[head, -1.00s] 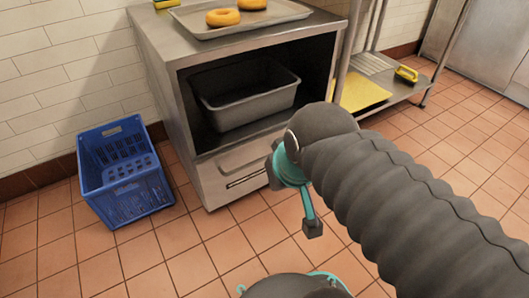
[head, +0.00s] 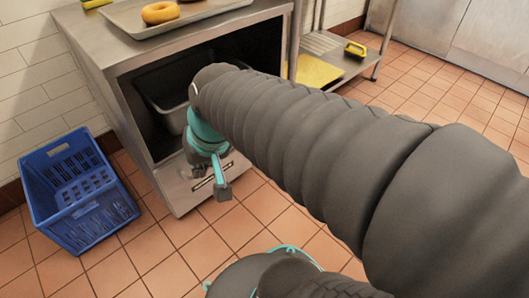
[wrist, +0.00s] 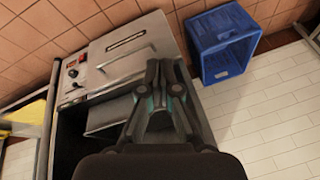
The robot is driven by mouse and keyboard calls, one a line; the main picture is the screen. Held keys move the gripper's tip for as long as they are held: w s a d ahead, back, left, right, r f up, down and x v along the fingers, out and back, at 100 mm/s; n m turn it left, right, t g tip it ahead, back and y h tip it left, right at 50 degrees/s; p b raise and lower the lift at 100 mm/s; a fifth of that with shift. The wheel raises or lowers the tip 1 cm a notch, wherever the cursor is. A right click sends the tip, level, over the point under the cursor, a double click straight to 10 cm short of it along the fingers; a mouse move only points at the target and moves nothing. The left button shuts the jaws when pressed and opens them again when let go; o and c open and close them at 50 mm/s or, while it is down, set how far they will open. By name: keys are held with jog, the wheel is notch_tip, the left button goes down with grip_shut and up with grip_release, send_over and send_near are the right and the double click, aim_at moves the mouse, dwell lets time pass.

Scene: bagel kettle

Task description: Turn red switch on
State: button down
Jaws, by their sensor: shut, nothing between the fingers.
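A small red switch (wrist: 82,58) sits on the steel control panel (wrist: 67,92) of the cabinet, at the left of the wrist view. A dark round knob (wrist: 72,73) is beside it. In the head view my arm covers that panel area. My gripper (wrist: 164,66) is shut and empty in the wrist view, in front of the cabinet's open bay and drawer front, to the right of the switch and apart from it. In the head view it hangs by the drawer front (head: 178,194), partly hidden by the wrist.
A blue crate (head: 80,195) stands on the floor left of the cabinet (head: 110,55). A grey tub (head: 165,95) sits in the open bay. A tray (head: 195,17) with a bagel (head: 160,12) lies on top. A low shelf stands at the right. Tiled floor in front is clear.

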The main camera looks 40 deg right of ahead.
jog(key=w+d+f+m+t+y, duration=0.1)
jog(key=w+d+f+m+y, duration=0.2)
jog(key=w+d+f+m, duration=0.5)
jog(key=w+d+f+m+t+y, duration=0.2)
jog(key=w+d+f+m, duration=0.55)
jog(key=w, duration=0.25)
jog(key=s+d+f+m+t+h, duration=0.1)
jog(key=s+d+f+m+h, duration=0.1)
jog(key=d+f+m, duration=0.6)
jog(key=s+d+f+m+t+h, duration=0.1)
jog(key=d+f+m+t+h, duration=0.1)
jog(key=d+f+m, duration=0.7)
jog(key=d+f+h, duration=0.1)
jog(key=d+f, duration=0.5)
jog(key=shift+s+f+t+h, duration=0.2)
jog(key=shift+s+t+h, duration=0.1)
jog(key=shift+s+h, duration=0.1)
jog(key=shift+w, duration=0.1)
jog(key=w+r+b+x, duration=0.1)
jog(key=r+x, duration=0.1)
jog(key=x, duration=1)
jog(key=shift+w, duration=0.6)
